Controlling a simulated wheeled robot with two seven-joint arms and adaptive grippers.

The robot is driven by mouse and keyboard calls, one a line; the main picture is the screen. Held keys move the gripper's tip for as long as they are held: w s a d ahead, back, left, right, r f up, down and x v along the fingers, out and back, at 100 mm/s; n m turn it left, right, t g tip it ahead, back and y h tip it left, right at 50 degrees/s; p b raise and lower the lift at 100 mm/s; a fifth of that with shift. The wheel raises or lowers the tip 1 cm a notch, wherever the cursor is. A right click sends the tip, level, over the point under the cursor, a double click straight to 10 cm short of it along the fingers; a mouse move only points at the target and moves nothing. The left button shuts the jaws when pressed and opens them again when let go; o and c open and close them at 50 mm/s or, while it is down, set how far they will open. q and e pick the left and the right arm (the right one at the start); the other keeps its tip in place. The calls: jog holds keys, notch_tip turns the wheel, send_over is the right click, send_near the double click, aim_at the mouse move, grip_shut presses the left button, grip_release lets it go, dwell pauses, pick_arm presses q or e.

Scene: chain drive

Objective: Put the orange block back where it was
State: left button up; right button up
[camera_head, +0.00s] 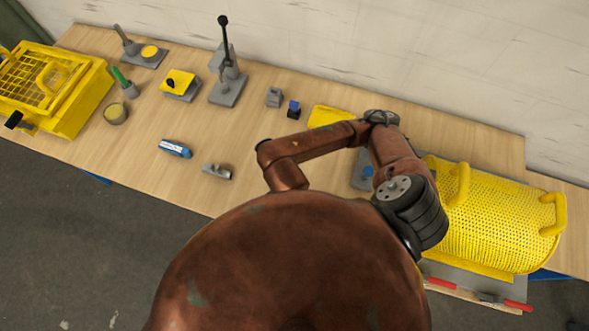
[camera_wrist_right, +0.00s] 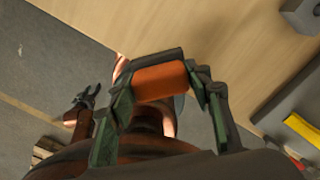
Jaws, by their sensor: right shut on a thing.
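The orange block (camera_wrist_right: 162,80) shows in the right wrist view, lying crosswise between the fingers of my right gripper (camera_wrist_right: 158,88). The gripper is shut on it, with a finger against each end. In the head view neither the block nor the right gripper can be seen; my reddish-brown arm covers that part of the scene. My left gripper (camera_wrist_right: 88,96) is small at the left of the right wrist view, over the grey floor. Its dark fingers look parted and empty.
A long wooden table (camera_head: 135,160) runs along the wall. It holds a yellow crate (camera_head: 75,100), a lever press (camera_head: 228,80), a blue-and-white tube (camera_head: 175,148), a grey metal part (camera_head: 216,171) and a yellow perforated guard (camera_head: 490,215). The table's front left is mostly clear.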

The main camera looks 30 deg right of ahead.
jog(key=shift+d, duration=0.1)
jog(key=shift+m, duration=0.3)
jog(key=w+d+f, duration=0.2)
jog(key=w+f, duration=0.1)
jog(key=w+d+f, duration=0.3)
jog(key=w, duration=0.1)
jog(key=w+d+f, duration=0.3)
jog(key=shift+w+f, duration=0.2)
jog(key=shift+w, duration=0.1)
jog(key=shift+w+d+f+p, duration=0.15)
jog(key=shift+f+p, duration=0.25)
jog(key=shift+f, duration=1.4)
jog(key=shift+f, duration=0.2)
jog(key=o, duration=1.1)
